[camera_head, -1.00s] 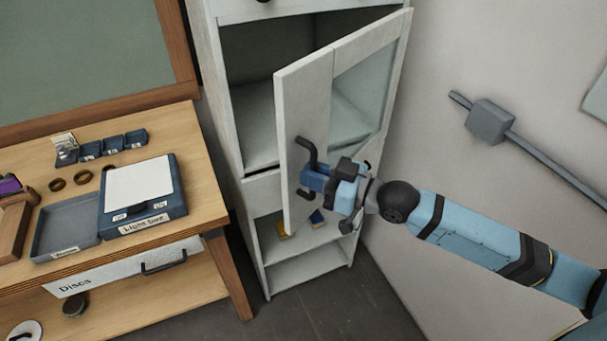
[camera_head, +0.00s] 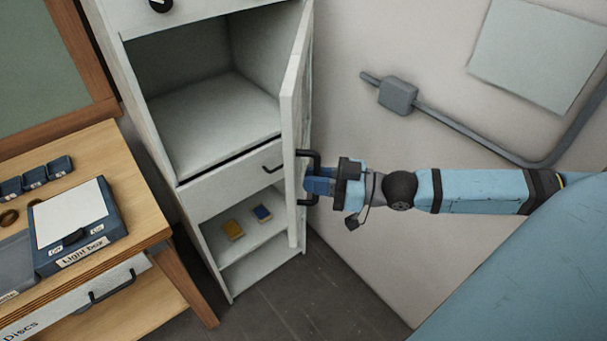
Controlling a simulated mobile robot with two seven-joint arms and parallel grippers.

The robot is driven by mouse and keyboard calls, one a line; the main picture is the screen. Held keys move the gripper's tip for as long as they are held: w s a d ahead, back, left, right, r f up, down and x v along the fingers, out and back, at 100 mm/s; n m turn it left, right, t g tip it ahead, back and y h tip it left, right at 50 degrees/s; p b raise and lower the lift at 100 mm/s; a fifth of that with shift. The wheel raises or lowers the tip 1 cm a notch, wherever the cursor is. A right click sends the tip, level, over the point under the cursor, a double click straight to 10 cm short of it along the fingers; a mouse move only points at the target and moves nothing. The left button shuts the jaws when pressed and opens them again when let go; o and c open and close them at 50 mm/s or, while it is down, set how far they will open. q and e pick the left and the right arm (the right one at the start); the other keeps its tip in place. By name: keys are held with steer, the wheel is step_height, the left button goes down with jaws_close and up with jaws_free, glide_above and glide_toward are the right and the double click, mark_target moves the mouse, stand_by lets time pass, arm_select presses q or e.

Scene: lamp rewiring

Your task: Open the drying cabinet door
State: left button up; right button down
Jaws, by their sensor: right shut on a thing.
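The white drying cabinet (camera_head: 166,170) stands in the corner. Its door (camera_head: 292,110) is swung wide open, hinged on the right and seen almost edge-on. The upper compartment (camera_head: 215,115) is exposed and looks empty. My left gripper is not in view.
A wooden desk (camera_head: 150,210) with a light box (camera_head: 78,228) stands left. A wall conduit box (camera_head: 397,95) is behind my right arm.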

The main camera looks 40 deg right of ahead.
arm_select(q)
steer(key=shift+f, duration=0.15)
arm_select(e)
steer(key=shift+s+d, duration=0.1)
steer(key=shift+d, duration=0.05)
steer(key=c, duration=1.1)
jaws_free()
steer(key=shift+c, duration=0.2)
arm_select(q)
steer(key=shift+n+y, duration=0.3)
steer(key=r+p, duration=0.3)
steer(key=p, duration=0.2)
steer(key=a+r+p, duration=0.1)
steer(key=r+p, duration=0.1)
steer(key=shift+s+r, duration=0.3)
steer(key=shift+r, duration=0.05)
arm_select(e)
steer(key=v, duration=0.7)
steer(key=shift+s+d, duration=0.15)
steer(key=shift+s, duration=0.05)
